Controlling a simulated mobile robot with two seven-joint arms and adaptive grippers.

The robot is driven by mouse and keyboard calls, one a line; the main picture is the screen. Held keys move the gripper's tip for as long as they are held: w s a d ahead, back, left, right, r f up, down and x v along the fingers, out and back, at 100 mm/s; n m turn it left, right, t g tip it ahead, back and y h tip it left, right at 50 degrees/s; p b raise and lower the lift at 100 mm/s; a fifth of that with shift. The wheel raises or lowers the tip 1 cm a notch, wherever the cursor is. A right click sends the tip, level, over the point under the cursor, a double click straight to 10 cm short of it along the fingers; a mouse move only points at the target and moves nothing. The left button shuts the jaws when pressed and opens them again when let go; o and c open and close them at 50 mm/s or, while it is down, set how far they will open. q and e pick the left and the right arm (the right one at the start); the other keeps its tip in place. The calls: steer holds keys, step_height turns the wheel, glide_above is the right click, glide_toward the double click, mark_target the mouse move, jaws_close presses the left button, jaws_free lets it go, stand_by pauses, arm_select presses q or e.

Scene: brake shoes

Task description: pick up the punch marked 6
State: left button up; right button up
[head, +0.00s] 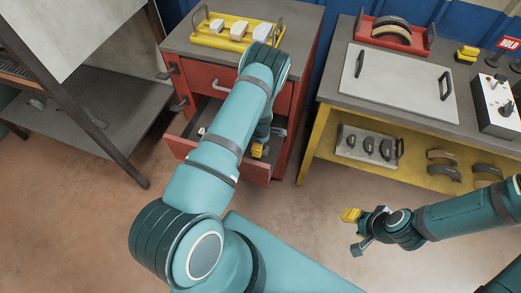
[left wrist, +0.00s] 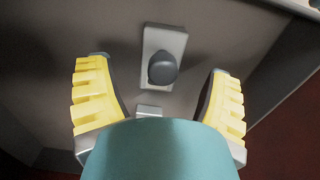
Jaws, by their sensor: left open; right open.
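My left gripper (head: 258,150) reaches down into the open drawer (head: 257,174) of the red cabinet; my arm hides much of the drawer. In the left wrist view its yellow-padded fingers (left wrist: 157,70) are spread wide and empty. Between and beyond them is a dark rounded piece (left wrist: 162,69) on a pale plate (left wrist: 176,42), perhaps a punch seen end-on; neither finger visibly touches it. No number 6 is readable. A second small pale piece (left wrist: 149,111) is partly hidden by my gripper body. My right gripper (head: 355,231) is open and empty over the floor at right.
The cabinet top (head: 180,41) holds a yellow tray (head: 208,40) with white blocks. The drawer walls surround my left gripper.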

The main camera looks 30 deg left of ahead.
arm_select(q)
step_height(320, 180, down, 3)
steer(key=shift+f+b, duration=0.1)
steer(key=shift+b, duration=0.25)
jaws_close()
